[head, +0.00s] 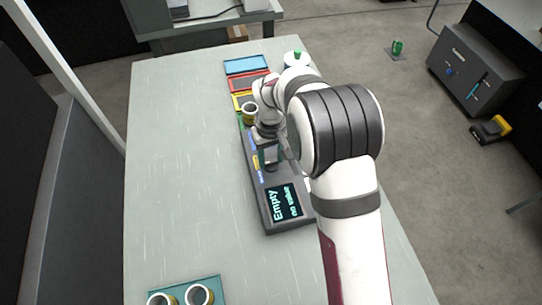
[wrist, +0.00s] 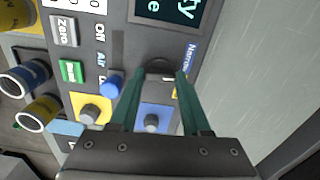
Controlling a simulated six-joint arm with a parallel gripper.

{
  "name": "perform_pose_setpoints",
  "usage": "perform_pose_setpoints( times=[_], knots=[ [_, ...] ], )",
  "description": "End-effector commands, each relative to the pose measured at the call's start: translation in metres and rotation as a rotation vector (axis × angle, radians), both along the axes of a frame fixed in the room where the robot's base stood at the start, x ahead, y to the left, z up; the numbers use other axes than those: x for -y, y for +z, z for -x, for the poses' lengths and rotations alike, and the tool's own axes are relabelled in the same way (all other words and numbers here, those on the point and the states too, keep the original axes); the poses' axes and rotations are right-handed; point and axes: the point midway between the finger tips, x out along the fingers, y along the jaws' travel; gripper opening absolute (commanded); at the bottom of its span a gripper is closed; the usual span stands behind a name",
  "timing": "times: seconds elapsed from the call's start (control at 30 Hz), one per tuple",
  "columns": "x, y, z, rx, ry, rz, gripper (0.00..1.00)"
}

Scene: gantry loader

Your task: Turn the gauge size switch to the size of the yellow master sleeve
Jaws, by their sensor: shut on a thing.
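The gauge (head: 262,205) is a long dark box on the table, its display reading "Empty / no value". My gripper (wrist: 164,70) reaches down over it, and its green fingers are shut on a dark round knob (wrist: 160,64), which appears to be the size switch. The fingers hide part of the knob and its marks, so its setting cannot be read. A blue label (wrist: 190,56) reading "Narrow" lies beside it. A yellow plate (wrist: 78,101) and a blue plate (wrist: 152,109), each with a grey round piece, lie nearby.
A ring-shaped sleeve (head: 249,115) stands by the yellow tray (head: 239,99); red (head: 235,84) and blue (head: 247,65) trays lie behind. A teal tray (head: 213,282) with sleeves is at the front. Zero (wrist: 64,31) and green (wrist: 71,71) buttons sit near my gripper. The table's left is clear.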

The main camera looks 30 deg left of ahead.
Motion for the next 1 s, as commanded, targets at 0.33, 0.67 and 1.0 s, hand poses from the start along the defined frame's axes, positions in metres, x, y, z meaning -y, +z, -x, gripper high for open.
perform_pose_setpoints(
  times=[0.33, 0.67, 1.0],
  knots=[
    [-0.0003, -0.0002, -0.0003, 0.001, -0.318, -0.001, 0.0],
    [-0.0002, -0.0003, -0.0003, 0.001, -0.561, -0.001, 0.0],
    [-0.0002, -0.0004, -0.0003, 0.001, -0.69, -0.001, 0.0]
  ],
)
